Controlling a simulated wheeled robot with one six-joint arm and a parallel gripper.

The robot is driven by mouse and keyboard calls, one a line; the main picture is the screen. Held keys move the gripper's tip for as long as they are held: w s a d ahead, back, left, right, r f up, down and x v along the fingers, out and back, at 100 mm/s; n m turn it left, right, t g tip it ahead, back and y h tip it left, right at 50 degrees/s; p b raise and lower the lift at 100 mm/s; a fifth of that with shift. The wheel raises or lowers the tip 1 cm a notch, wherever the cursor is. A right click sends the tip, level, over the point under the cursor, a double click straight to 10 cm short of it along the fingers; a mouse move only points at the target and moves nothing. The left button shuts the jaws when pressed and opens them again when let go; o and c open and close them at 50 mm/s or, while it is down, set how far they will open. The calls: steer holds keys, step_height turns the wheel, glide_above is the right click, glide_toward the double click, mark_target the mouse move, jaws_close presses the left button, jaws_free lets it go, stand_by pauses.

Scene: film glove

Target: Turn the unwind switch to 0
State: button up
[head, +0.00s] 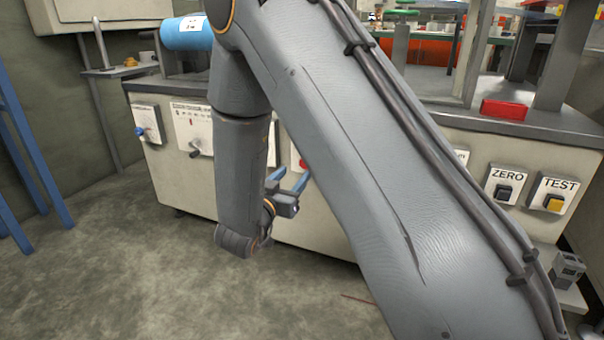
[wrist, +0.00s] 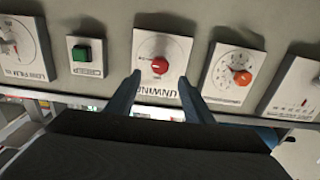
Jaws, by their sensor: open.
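The unwind switch is a round red knob (wrist: 160,66) on a white plate (wrist: 148,45) with the word UNWIND, which shows upside down in the wrist view. The knob's exact setting is too small to read. My gripper (wrist: 159,80) is open, its two blue fingers pointing at the plate, one on either side of the knob in the picture. I see no contact with the knob. In the head view my gripper (head: 288,179) is in front of the machine's front face, below a partly hidden red control (head: 302,163). My arm hides much of that face.
In the head view, ZERO (head: 505,191) and TEST (head: 554,202) buttons are at right. Blue bars (head: 18,160) stand far left. The floor before the machine is mostly clear.

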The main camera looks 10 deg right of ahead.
steer(key=b+x, duration=0.3)
steer(key=x, duration=0.4)
steer(key=shift+w+d, duration=0.2)
steer(key=shift+c, duration=0.5)
steer(key=c, duration=1)
steer(key=shift+o, duration=0.3)
